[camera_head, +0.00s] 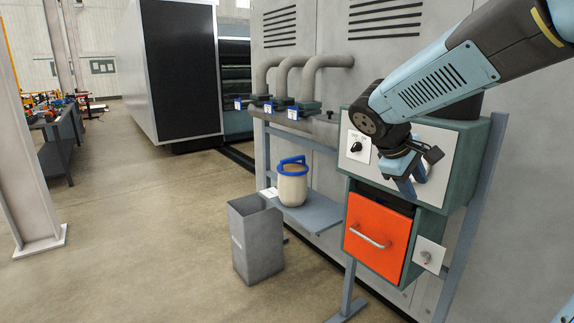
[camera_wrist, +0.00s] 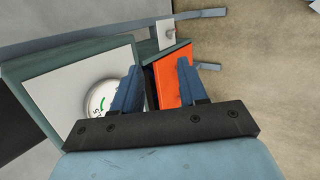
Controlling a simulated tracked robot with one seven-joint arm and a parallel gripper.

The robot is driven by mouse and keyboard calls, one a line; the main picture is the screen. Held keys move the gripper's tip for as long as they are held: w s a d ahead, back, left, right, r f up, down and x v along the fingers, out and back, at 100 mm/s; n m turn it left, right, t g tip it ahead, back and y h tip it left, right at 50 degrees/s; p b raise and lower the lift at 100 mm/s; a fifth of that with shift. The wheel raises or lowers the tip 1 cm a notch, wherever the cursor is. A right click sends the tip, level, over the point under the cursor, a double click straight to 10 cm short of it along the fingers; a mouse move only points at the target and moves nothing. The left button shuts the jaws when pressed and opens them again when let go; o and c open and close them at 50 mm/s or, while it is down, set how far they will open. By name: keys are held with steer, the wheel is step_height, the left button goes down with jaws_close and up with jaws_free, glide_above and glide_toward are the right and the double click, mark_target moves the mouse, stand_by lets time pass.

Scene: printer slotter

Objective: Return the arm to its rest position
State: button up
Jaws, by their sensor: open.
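My gripper (camera_head: 405,186) hangs in front of the upper panel of a grey-green machine box (camera_head: 495,150), just above an orange drawer front (camera_head: 376,238). In the wrist view my gripper (camera_wrist: 160,85) has its two blue fingers apart, with nothing seen held between them. The orange drawer front also shows there (camera_wrist: 174,75), partly behind the right finger. A round white dial (camera_wrist: 100,97) with a green mark lies beside the left finger; in the head view my gripper hides it. My arm reaches in from the upper right.
A black knob (camera_head: 356,147) is on the panel left of my gripper, and a small switch plate (camera_head: 429,255) is right of the drawer. A white tub with a blue handle (camera_head: 292,185) stands on a shelf. A grey bin (camera_head: 256,240) stands on the floor.

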steer(key=s+a+m+t+y, duration=0.3)
steer(key=s+m+y, duration=0.3)
steer(key=s, duration=0.9)
steer(key=shift+s+a+m+y, duration=0.35)
steer(key=shift+a+m+y, duration=0.05)
steer(key=shift+a+m, duration=0.3)
stand_by(2.5)
